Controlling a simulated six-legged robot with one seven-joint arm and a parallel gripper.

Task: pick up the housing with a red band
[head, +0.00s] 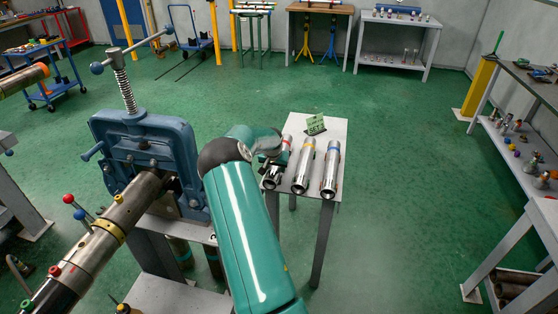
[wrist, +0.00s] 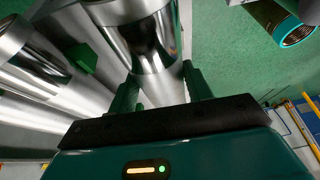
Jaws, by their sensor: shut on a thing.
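The housing with a red band (head: 272,181) is the leftmost of three shiny metal cylinders on a small grey table (head: 322,205). Its red band shows just beyond my gripper (head: 270,158), which covers its middle in the head view. In the wrist view my gripper (wrist: 160,92) has its two dark green fingers on either side of a chrome cylinder (wrist: 150,45), shut on it. No band colour shows on that cylinder there. I cannot tell whether it is clear of the table.
A yellow-banded housing (head: 303,167) and a blue-banded housing (head: 331,170) lie to the right on the same table, near a green sign (head: 316,125). A large blue vise (head: 150,155) clamping a pipe (head: 95,247) stands left of my arm. Green floor is open beyond the table.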

